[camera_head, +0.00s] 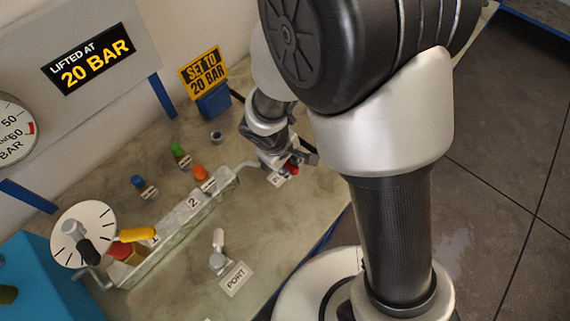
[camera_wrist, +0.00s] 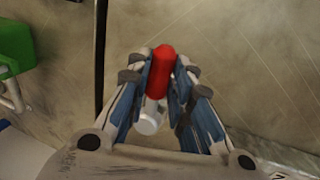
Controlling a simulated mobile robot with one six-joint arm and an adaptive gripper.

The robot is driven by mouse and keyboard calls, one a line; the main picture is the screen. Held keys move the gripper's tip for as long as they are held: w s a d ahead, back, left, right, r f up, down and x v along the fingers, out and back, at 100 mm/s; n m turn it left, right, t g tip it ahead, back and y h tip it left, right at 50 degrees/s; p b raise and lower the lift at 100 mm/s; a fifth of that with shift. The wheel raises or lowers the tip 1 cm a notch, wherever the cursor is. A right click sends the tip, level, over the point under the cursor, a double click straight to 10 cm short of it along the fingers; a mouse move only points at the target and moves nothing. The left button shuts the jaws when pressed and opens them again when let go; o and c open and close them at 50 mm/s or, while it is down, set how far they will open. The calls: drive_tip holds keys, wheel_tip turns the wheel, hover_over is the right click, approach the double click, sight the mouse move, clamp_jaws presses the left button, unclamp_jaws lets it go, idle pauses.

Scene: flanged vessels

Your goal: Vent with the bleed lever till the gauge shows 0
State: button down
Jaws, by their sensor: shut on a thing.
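My gripper (camera_wrist: 160,80) is shut on a red-tipped lever (camera_wrist: 160,62). The lever has a pale metal lower end (camera_wrist: 149,119). In the head view my gripper (camera_head: 290,160) is low over the bench, and a little of the red (camera_head: 294,169) shows beside it. A small white label (camera_head: 277,180) sits next to it, partly covered, so I cannot read all of it. The gauge (camera_head: 14,130) is cut off at the left edge. Its 50, 60 and BAR marks show, but I see no needle.
On the bench (camera_head: 285,225) stand a numbered rail (camera_head: 190,217), green (camera_head: 179,152), blue (camera_head: 138,181) and orange (camera_head: 200,172) knobs, a yellow handle (camera_head: 138,235) and a PORT fitting (camera_head: 218,260). Signs read "LIFTED AT 20 BAR" (camera_head: 93,58) and "SET TO 20 BAR" (camera_head: 203,73).

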idle(0.4)
drive_tip(key=c, duration=1.4)
unclamp_jaws()
drive_tip(key=v, duration=1.2)
drive_tip(key=shift+d+r, duration=0.1)
drive_tip(key=shift+d, duration=0.05)
